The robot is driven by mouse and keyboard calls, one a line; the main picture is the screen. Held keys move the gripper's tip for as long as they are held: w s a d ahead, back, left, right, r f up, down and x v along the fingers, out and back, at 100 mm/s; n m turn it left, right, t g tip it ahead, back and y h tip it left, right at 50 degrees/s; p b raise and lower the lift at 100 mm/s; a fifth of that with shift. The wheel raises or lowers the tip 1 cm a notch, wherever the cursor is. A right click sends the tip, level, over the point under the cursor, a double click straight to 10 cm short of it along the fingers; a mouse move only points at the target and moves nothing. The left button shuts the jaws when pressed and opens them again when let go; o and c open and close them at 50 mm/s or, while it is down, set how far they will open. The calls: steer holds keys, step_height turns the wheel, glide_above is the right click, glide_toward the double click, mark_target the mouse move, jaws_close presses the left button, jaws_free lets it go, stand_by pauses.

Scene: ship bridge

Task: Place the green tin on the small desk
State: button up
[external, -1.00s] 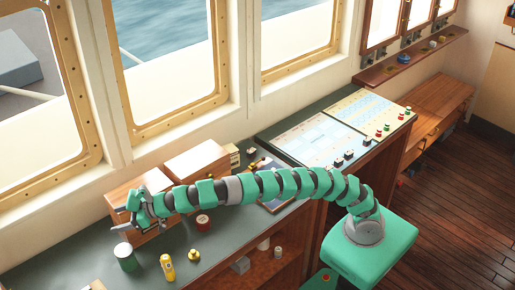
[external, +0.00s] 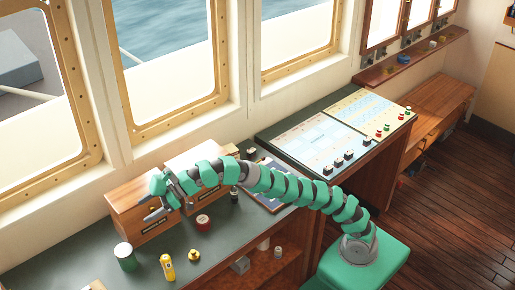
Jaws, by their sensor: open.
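The green tin (external: 125,257) stands upright on the dark counter (external: 90,245), near the left of the picture. It has a pale lid. My gripper (external: 151,207) is open and empty. In the picture it lies above and to the right of the tin, apart from it, in front of the wooden box (external: 130,222). A small wooden desk with drawers (external: 438,105) stands low against the wall at the back right. Its top looks mostly bare.
A yellow bottle (external: 167,267), a brass piece (external: 193,256) and a red tin (external: 203,222) stand on the counter near the green tin. A second wooden box (external: 193,154) is partly behind my arm. A chart console (external: 335,130) lies between the counter and the desk. Wooden floor (external: 445,200) is clear at right.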

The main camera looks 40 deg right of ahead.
steer(key=f, duration=0.1)
steer(key=p, duration=0.8)
glide_toward(126, 255)
step_height(126, 255, down, 2)
steer(key=w, duration=0.3)
steer(key=a+f+p, duration=0.1)
steer(key=p, duration=0.3)
steer(key=shift+f, duration=0.15)
steer(key=shift+a+f+p, duration=0.2)
steer(key=shift+a+p, duration=0.05)
steer(key=shift+p, duration=0.1)
steer(key=shift+x, duration=1.35)
steer(key=shift+w+a+f+p, duration=0.3)
steer(key=shift+a+f+p, duration=0.05)
steer(key=shift+a+f, duration=0.3)
steer(key=shift+p+x, duration=0.65)
steer(key=shift+x, duration=0.75)
steer(key=shift+w+a, duration=0.2)
steer(key=shift+w, duration=0.05)
